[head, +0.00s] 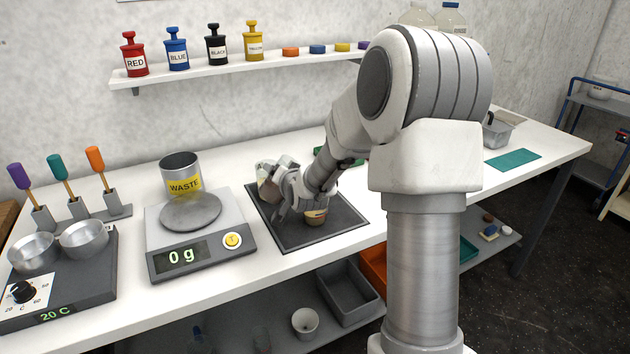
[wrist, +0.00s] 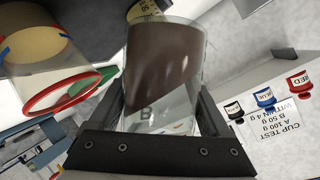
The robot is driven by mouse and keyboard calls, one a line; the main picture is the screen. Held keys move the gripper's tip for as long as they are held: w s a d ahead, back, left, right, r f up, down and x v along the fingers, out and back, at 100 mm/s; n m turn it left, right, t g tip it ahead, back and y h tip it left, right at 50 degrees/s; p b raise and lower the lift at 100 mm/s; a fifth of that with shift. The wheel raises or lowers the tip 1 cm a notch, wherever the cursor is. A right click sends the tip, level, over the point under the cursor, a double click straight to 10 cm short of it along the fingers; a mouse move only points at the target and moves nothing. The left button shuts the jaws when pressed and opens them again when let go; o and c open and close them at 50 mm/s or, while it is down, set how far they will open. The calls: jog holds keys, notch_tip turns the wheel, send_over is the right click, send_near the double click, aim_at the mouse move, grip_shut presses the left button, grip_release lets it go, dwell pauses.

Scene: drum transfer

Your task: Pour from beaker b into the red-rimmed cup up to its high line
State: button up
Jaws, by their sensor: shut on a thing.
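My gripper (head: 283,196) is shut on beaker b, a clear beaker (wrist: 165,75) marked B with dark brown liquid inside. In the head view the beaker (head: 268,187) shows beside my gripper above the dark mat (head: 290,238), partly hidden, and looks tilted. The red-rimmed cup (wrist: 62,95) is clear, with tan contents and a blue mark, left of the beaker in the wrist view and apart from it there. In the head view the cup (head: 315,217) stands on the mat, partly behind my gripper. I see no stream between them. The cup's fill level against its high line is unclear.
A scale (head: 200,235) reading 0 g and a grey waste can (head: 180,172) stand left of the mat. A hot plate (head: 75,275) with metal bowls is at the far left. A shelf (head: 230,68) with labelled jars hangs behind. A teal mat (head: 512,160) lies at the right.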

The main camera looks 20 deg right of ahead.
jog(key=shift+r, duration=0.1)
jog(key=shift+d+r+m+y+p, duration=0.1)
jog(key=shift+r+m+y+p, duration=0.35)
jog(key=shift+p, duration=0.45)
dwell(1.1)
jog(key=shift+f+m+t+y+p, duration=0.3)
jog(key=shift+f+m+y+p, duration=0.15)
jog(key=shift+m, duration=0.3)
dwell(1.7)
jog(key=shift+r+m+t+p, duration=0.3)
jog(key=shift+r+m+p, duration=0.25)
jog(key=shift+p, duration=0.45)
dwell(1.0)
jog(key=shift+f+y, duration=0.1)
jog(key=shift+y, duration=0.2)
dwell(0.3)
